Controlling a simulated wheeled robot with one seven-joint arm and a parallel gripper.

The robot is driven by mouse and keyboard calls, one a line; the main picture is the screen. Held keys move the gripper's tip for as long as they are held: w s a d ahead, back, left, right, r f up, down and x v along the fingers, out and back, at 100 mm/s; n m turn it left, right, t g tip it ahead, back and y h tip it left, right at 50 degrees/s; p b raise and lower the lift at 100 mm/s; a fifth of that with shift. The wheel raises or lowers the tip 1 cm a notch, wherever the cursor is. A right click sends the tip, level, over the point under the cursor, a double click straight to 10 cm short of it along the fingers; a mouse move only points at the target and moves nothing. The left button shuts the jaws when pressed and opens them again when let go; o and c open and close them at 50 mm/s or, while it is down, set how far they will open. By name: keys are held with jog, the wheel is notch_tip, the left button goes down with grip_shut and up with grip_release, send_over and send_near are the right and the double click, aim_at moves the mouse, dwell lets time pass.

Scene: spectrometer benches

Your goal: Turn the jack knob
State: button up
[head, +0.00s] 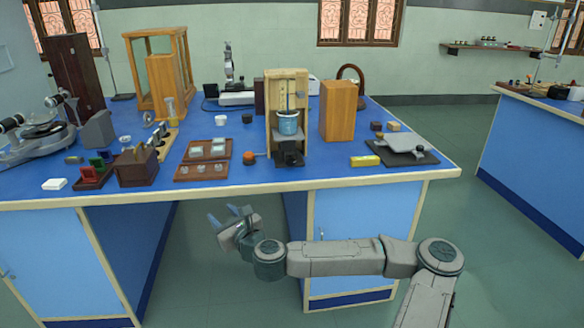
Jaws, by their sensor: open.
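The jack knob (249,158) is a small orange-brown knob on a thin rod at the left side of a small black jack (289,157). The jack stands near the front of the blue bench (340,181), at the foot of an upright wooden frame (302,110). A blue vessel (288,123) sits above the jack inside the frame. My gripper (227,214) is open and empty. It is in front of the bench's front edge, below and slightly left of the knob in the picture, and clear of it.
Two brown trays (202,171) of small pieces lie left of the knob. A yellow block (365,161) and a grey device on a black board (404,148) are to the right. A wooden box (338,111) stands behind. The bench's front edge (230,188) lies between gripper and knob.

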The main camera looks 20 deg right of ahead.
jog(key=d+r+m+t+h, duration=0.1)
jog(key=d+r+m+h, duration=0.2)
jog(key=d+m+h, duration=0.55)
jog(key=m+h, duration=0.1)
jog(key=m, duration=0.5)
send_near(291, 162)
jog(key=shift+n, duration=0.35)
jog(key=b+x, duration=0.1)
jog(key=x, duration=0.7)
jog(key=shift+b, duration=0.3)
jog(key=c, duration=0.7)
